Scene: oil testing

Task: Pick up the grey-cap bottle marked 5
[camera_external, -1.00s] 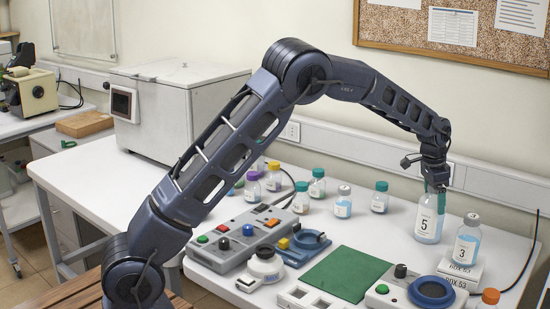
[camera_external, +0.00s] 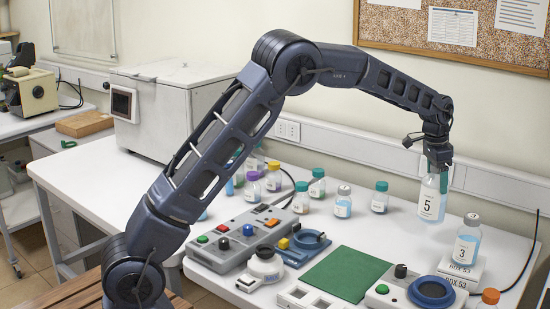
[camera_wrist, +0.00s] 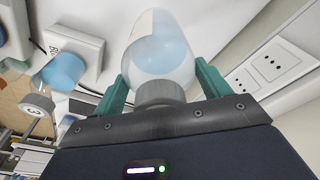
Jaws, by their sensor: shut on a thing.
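The bottle marked 5 (camera_external: 431,204) hangs upright from my gripper (camera_external: 437,170) at the right of the external view, with its base above the white table. It holds pale blue liquid and its label faces the camera; its cap is hidden by the gripper there. In the wrist view the bottle (camera_wrist: 161,50) shows with its grey cap (camera_wrist: 160,93) between the two green fingers of my gripper (camera_wrist: 160,88). The fingers are shut on it.
A bottle marked 3 (camera_external: 467,240) stands on a white box (camera_external: 461,268) just right of the held bottle. Teal-capped bottles (camera_external: 380,197) stand to the left. A green mat (camera_external: 345,273), a control box (camera_external: 240,238) and a blue-ringed device (camera_external: 431,292) lie in front.

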